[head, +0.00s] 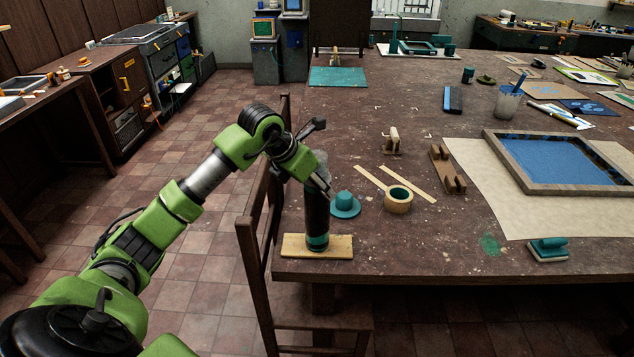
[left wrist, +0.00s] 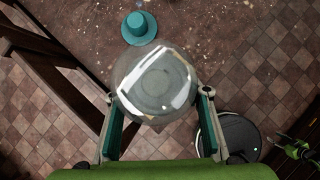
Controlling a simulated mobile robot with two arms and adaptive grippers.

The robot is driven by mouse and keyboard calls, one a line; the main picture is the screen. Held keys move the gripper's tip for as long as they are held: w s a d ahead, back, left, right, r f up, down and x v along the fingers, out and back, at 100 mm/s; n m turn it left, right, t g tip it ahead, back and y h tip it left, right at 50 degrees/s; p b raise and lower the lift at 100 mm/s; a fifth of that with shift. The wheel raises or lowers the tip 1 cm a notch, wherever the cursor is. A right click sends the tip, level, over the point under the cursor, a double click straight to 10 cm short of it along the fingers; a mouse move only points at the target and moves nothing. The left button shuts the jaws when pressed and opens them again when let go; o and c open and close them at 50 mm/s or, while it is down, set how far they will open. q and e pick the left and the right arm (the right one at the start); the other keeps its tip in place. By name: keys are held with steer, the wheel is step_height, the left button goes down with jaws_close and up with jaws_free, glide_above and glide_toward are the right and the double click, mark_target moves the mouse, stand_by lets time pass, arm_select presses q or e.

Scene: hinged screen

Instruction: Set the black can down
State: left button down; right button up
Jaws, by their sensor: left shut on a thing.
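The black can (head: 317,215) stands upright in the head view, dark with a teal band near its base and a clear, glassy top. My left gripper (head: 322,188) is shut on its upper part. In the left wrist view the can's round clear top (left wrist: 155,82) sits between the two teal-padded fingers (left wrist: 160,98). The can's base shows in front of a pale wooden board (head: 292,245) at the table's near left edge. I cannot tell whether it touches the board or is slightly above it. My right gripper is not in view.
A teal hat-shaped piece (head: 344,203) stands close behind the can, and it shows in the left wrist view (left wrist: 139,27). A tape roll (head: 398,199) and thin wooden strips (head: 410,183) lie to the right. A wooden chair (head: 262,225) stands beside the table's left edge.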

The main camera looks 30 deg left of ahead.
arm_select(q)
steer(key=shift+r, duration=0.1)
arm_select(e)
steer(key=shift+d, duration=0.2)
arm_select(q)
steer(key=c, duration=1.5)
jaws_free()
steer(key=shift+f, duration=0.25)
steer(key=o, duration=0.3)
steer(key=shift+r, duration=0.1)
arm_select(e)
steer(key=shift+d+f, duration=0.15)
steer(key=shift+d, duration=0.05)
arm_select(q)
steer(key=shift+o, duration=0.2)
steer(key=b+v, duration=0.3)
steer(key=v, duration=0.9)
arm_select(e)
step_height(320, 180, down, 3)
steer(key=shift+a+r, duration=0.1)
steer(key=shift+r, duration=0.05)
